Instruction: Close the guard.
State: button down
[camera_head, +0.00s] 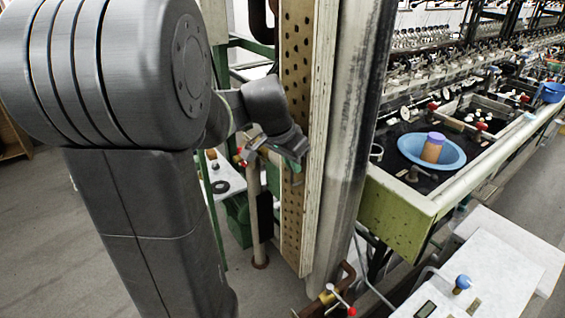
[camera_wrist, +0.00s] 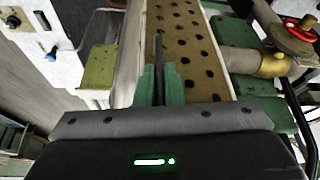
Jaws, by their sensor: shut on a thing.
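The guard (camera_head: 297,60) is a tall, upright tan panel with rows of dark holes, left of a worn metal post. In the wrist view the guard (camera_wrist: 190,45) runs away from me beyond the fingers. My gripper (camera_head: 298,158) is at its left side in the head view, partly hidden by my own arm. In the wrist view my gripper (camera_wrist: 159,78) has its green fingers close together on a thin dark bar (camera_wrist: 158,48) at the guard's face. I cannot tell how the bar joins the guard.
The metal post (camera_head: 350,150) stands close beside the guard. To the right is a green-sided basin bench (camera_head: 397,222) with a blue bowl (camera_head: 412,148). A red valve wheel (camera_wrist: 300,29) and pipes are right of the guard in the wrist view. Grey floor shows at lower left.

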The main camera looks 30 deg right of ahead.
jog(key=shift+s+d, duration=0.15)
jog(key=shift+d, duration=0.15)
dwell(0.4)
jog(key=c, duration=1.5)
grip_release()
jog(key=shift+s+d, duration=0.1)
jog(key=shift+d, duration=0.05)
jog(key=shift+c, duration=0.2)
jog(key=v, duration=1.4)
jog(key=shift+f, duration=0.1)
